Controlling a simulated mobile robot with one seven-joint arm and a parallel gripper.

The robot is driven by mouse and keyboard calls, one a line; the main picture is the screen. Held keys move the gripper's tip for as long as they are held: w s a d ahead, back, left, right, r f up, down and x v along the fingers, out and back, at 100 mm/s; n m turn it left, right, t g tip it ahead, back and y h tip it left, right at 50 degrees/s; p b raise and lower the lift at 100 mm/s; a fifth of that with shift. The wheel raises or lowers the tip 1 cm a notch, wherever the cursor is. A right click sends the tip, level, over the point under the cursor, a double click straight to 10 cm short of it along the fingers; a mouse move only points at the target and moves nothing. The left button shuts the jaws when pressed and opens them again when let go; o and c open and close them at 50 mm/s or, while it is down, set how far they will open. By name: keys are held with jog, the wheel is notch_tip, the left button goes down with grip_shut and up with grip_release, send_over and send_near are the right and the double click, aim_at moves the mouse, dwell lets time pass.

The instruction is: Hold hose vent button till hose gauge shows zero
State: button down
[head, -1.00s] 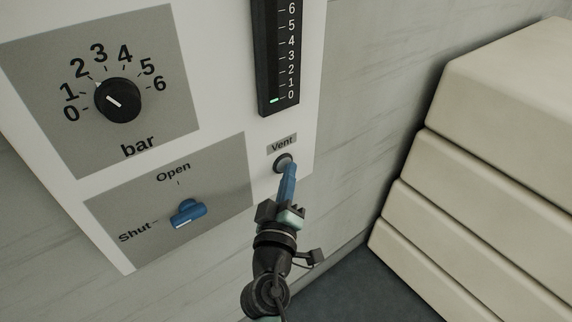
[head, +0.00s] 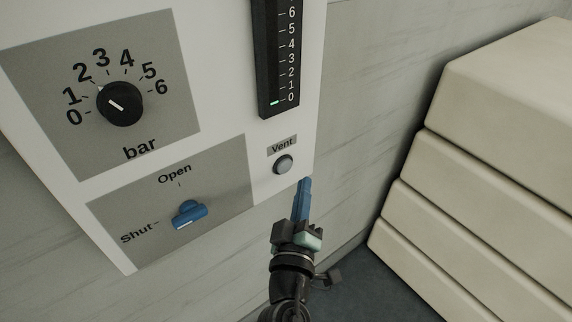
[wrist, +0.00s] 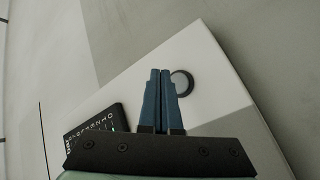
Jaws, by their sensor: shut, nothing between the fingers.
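The round grey vent button (head: 283,164) sits under the "Vent" label on the white panel (head: 222,88). In the wrist view the button (wrist: 182,82) is just right of the fingertips. The hose gauge (head: 276,60) is a dark upright scale above it, with a short green bar at the bottom by the 0 mark. My gripper (head: 305,182) is shut and empty, its blue fingers together, below and right of the button and apart from it in the head view. In the wrist view my gripper (wrist: 160,72) shows its two fingers side by side.
A bar dial (head: 119,103) has its pointer near 2. A blue lever (head: 188,214) points to Shut. Stacked cream wadding (head: 500,115) stands at the right. The space between panel and stack is clear.

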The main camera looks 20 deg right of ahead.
jog(key=shift+s+d, duration=0.2)
jog(key=shift+s, duration=0.35)
jog(key=shift+s+d, duration=0.2)
jog(key=shift+s, duration=0.3)
jog(key=w+a+r+m+t+p, duration=0.1)
jog(key=a+r+m+t+p, duration=0.15)
jog(key=r, duration=1.25)
jog(key=w+a+r+m+t+p, duration=0.1)
jog(key=a+r+m+t+p, duration=0.15)
jog(key=r, duration=1.15)
jog(key=s+a+r+t+y+p, duration=0.1)
jog(key=s+a+r+t+y, duration=0.1)
jog(key=r, duration=0.6)
jog(key=s+a+r+t+y+p, duration=0.1)
jog(key=s+a+r+y, duration=0.2)
jog(key=r, duration=0.6)
jog(key=s+a+r+t+y+p, duration=0.1)
jog(key=s+a+r+t+y, duration=0.1)
jog(key=s+a+r, duration=0.4)
notch_tip(320, 180, up, 2)
jog(key=shift+s+r+t+y, duration=0.2)
jog(key=shift+s+t+y, duration=0.1)
jog(key=shift+s+y, duration=0.3)
jog(key=shift+w, duration=0.1)
